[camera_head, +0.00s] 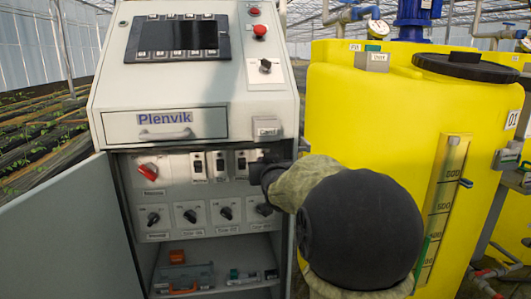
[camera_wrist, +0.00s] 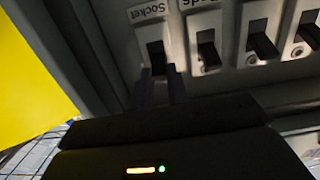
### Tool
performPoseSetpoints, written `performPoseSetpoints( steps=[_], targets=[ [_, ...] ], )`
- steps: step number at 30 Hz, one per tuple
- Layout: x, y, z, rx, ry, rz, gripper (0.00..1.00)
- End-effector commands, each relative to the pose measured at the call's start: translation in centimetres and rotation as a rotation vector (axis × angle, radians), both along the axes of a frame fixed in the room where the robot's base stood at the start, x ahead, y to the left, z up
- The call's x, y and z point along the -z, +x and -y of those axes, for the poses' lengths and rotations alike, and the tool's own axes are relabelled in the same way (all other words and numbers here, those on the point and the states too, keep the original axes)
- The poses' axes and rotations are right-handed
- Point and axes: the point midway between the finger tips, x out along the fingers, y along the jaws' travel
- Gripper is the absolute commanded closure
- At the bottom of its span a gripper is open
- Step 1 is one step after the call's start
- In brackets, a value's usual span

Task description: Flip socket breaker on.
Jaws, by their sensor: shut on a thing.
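The socket breaker (camera_wrist: 153,48) is a dark switch on a pale plate in the wrist view, beside a label reading "Socket" that appears upside down. My gripper (camera_wrist: 159,82) has its two dark fingertips at the breaker's lever, one on each side, and is shut on it. The lever is mostly hidden between the fingers, so its position cannot be told. In the head view my gripper (camera_head: 262,166) reaches into the open cabinet (camera_head: 200,130) at the right end of the breaker row and covers the socket breaker.
Other breakers (camera_head: 198,166) stand to the left, with a red rotary switch (camera_head: 148,170) beyond them. Black knobs (camera_head: 190,215) sit below. The cabinet door (camera_head: 60,230) hangs open at left. A yellow tank (camera_head: 400,120) stands close on the right.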

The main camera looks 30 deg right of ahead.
Motion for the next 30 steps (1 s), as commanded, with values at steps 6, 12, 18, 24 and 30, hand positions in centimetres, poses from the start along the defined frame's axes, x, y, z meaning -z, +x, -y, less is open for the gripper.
performPoseSetpoints(
  steps=[6,12,18,24,30],
  targets=[
    [-0.36,0.12,-0.01,-0.001,0.013,-0.043,1.00],
    [-0.23,0.13,0.01,-0.001,0.016,-0.054,1.00],
    [-0.21,0.13,0.01,-0.001,0.015,-0.053,1.00],
    [-0.23,0.13,0.01,-0.001,0.015,-0.053,0.62],
    [-0.24,0.12,0.02,0.000,0.015,-0.053,0.62]
  ],
)
